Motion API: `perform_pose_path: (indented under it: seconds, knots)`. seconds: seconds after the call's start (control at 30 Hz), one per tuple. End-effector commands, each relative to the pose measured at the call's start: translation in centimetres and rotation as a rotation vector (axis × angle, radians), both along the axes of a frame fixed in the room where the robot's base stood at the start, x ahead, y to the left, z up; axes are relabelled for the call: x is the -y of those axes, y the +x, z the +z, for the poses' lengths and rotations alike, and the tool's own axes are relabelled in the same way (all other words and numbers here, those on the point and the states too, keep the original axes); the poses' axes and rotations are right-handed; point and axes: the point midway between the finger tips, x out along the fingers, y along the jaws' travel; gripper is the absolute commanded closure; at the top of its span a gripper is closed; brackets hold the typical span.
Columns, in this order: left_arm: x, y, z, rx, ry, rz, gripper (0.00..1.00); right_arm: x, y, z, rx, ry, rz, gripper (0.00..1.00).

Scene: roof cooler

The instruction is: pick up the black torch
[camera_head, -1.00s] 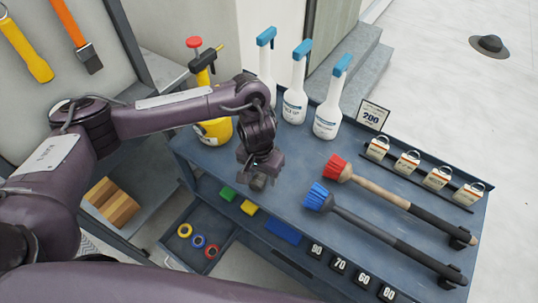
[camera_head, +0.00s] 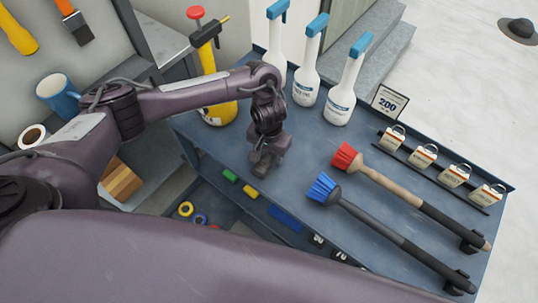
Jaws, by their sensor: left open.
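My left gripper (camera_head: 266,158) is open and points down at the near left part of the blue-grey bench top (camera_head: 300,165). A small dark grey form shows at its tips; I cannot tell whether it is a finger or a separate object. I cannot clearly make out a black torch; the gripper and arm hide part of the bench. My right gripper is not in view.
White bottles with blue tops (camera_head: 343,90) and a yellow pump sprayer (camera_head: 221,112) stand behind. A red-bristled brush (camera_head: 385,185) and a blue-bristled brush (camera_head: 380,232) lie right. Padlocks (camera_head: 455,176) line the right edge. A blue mug (camera_head: 57,96) stands far left.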

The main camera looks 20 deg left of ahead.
Motion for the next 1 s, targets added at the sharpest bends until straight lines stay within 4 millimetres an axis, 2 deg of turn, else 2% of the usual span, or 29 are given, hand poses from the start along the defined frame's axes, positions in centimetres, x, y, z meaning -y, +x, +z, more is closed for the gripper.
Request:
perform_pose_path:
  seconds: [0.1,0.2,0.6,0.87,1.0]
  knots:
    - [0.0,0.0,-0.1,0.000,0.000,0.000,0.48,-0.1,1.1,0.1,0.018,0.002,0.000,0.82]
    - [0.0,0.0,0.0,0.000,0.000,0.000,0.49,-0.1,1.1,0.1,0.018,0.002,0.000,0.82]
    - [0.0,0.0,0.0,0.000,0.000,0.000,1.00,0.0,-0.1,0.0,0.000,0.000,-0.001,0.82]
    - [0.0,0.0,0.1,0.001,-0.001,-0.001,1.00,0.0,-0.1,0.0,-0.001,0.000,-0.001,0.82]
    - [0.1,0.1,0.9,0.002,-0.001,-0.002,1.00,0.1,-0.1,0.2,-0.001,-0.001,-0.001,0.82]
